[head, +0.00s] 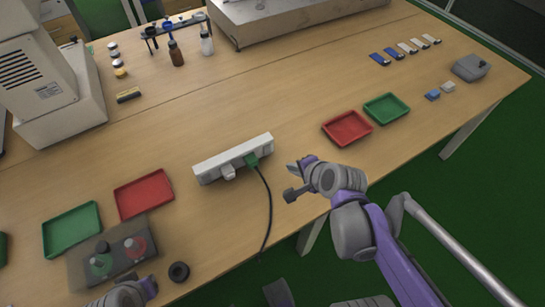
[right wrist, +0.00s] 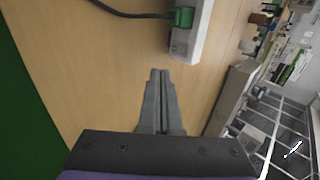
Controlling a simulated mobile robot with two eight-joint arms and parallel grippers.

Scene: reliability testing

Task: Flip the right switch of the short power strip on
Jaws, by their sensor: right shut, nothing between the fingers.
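The white power strip (head: 206,172) lies on the table near its front edge, tilted up to the right in the head view. A white plug (head: 228,171) and a green plug (head: 251,160) with a black cable sit in it. In the right wrist view the strip's end (right wrist: 186,47) shows at the top, with the green plug (right wrist: 182,17). I cannot make out its switches. My right gripper (head: 293,180) is shut and empty, to the right of the strip and apart from it; its fingers (right wrist: 160,72) point toward the strip's end. My left gripper (head: 138,291) is only partly seen at the bottom.
A grey box with red and green knobs (head: 87,264) and a black ring (head: 179,271) lie at the front left. Red (head: 331,139) and green (head: 375,119) trays lie to the right. The black cable (head: 268,215) hangs over the front edge.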

